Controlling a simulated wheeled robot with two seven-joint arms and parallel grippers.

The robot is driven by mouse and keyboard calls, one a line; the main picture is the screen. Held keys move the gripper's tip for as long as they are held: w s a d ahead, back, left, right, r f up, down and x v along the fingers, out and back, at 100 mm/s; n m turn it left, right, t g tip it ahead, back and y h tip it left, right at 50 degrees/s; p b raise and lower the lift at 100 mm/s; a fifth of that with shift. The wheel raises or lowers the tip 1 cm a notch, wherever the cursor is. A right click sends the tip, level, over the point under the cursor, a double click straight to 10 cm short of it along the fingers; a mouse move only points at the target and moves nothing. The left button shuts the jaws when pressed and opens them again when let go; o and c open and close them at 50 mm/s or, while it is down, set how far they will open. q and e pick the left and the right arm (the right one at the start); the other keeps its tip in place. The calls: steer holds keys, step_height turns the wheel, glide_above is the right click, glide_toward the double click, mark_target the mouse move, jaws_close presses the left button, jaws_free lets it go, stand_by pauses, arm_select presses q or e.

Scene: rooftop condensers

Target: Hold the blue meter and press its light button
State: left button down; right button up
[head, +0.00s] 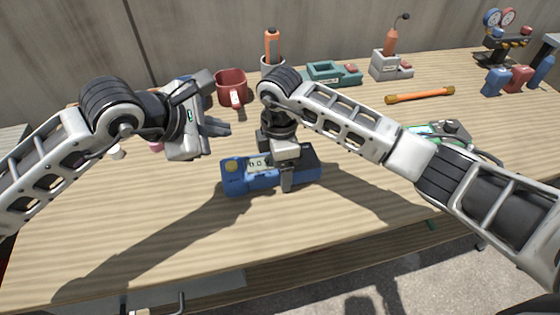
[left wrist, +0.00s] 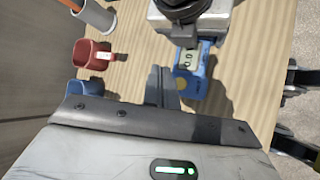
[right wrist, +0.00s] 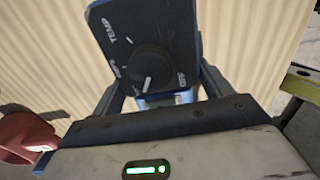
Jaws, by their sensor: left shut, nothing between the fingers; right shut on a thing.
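The blue meter (head: 305,162) lies across the middle of the table in the head view, with a lit display and a yellow round button at its left end. My right gripper (head: 287,180) is shut on the meter's middle from above. In the right wrist view the meter's dark face (right wrist: 150,40) with a knob sits between the fingers (right wrist: 160,95). My left gripper (head: 222,128) is shut and empty, above and to the left of the meter, apart from it. The left wrist view shows its fingers (left wrist: 158,85) left of the meter (left wrist: 203,88).
An orange-handled tool in a cup (head: 272,65), a teal device (head: 330,73), a soldering-iron-like stand (head: 388,66) and an orange rod (head: 420,95) lie further back. The table's front left is clear.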

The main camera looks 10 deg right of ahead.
mark_target(226, 168)
arm_select(q)
step_height(226, 168, down, 7)
steer(key=shift+f, duration=0.15)
stand_by(2.2)
steer(key=shift+f, duration=0.4)
stand_by(0.3)
steer(key=shift+r, duration=0.4)
steer(key=shift+r, duration=0.15)
steer(key=shift+r, duration=2.9)
